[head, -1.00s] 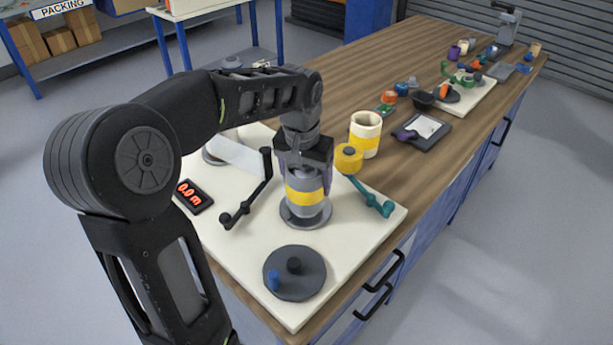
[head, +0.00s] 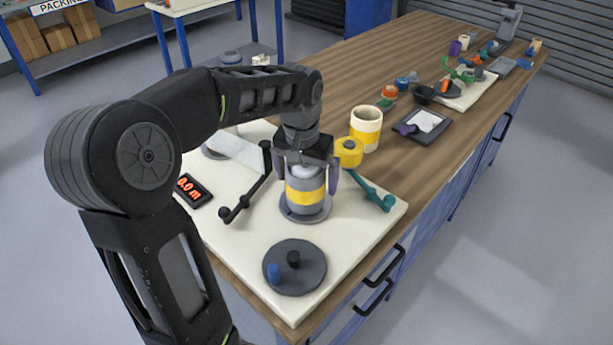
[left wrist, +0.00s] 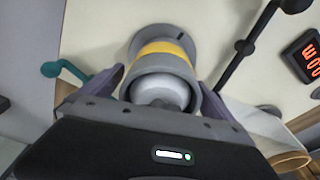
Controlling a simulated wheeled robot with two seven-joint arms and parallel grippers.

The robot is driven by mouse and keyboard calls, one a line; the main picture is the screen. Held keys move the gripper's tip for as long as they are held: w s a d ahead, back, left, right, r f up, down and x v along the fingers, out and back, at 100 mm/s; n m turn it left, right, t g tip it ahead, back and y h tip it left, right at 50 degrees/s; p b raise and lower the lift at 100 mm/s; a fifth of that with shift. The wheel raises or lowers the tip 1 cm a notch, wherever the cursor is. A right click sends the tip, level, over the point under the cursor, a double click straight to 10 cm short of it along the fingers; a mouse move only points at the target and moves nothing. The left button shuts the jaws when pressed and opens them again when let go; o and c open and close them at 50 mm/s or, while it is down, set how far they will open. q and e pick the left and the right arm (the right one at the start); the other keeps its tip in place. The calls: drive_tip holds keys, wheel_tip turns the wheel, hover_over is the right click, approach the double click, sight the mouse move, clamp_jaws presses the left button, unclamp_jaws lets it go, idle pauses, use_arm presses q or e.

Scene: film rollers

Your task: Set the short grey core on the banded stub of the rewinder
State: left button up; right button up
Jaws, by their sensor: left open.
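The short grey core (head: 306,207) with a yellow band stands upright on the round grey flange of the rewinder (head: 325,212) in the head view. In the left wrist view the core (left wrist: 163,58) is an open ring around the pale, rounded top of the stub (left wrist: 160,91). The rest of the stub is hidden inside it, so any band on the stub does not show. My left gripper (head: 305,181) is open, with purple fingers on either side of the core and apart from it. My right gripper is not in view.
A black crank arm (head: 246,194) and a teal one (head: 371,195) flank the core. A dark disc with knobs (head: 310,268) lies in front. A yellow block (head: 348,153) and a cream banded core (head: 366,121) stand close behind right. A red-digit display (head: 194,190) is left.

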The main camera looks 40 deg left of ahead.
use_arm(q)
drive_tip(key=shift+r, duration=0.1)
drive_tip(key=r, duration=0.5)
drive_tip(key=s+r, duration=0.1)
drive_tip(key=r, duration=0.1)
drive_tip(key=shift+d+r, duration=0.15)
drive_tip(key=shift+r, duration=0.15)
idle(0.9)
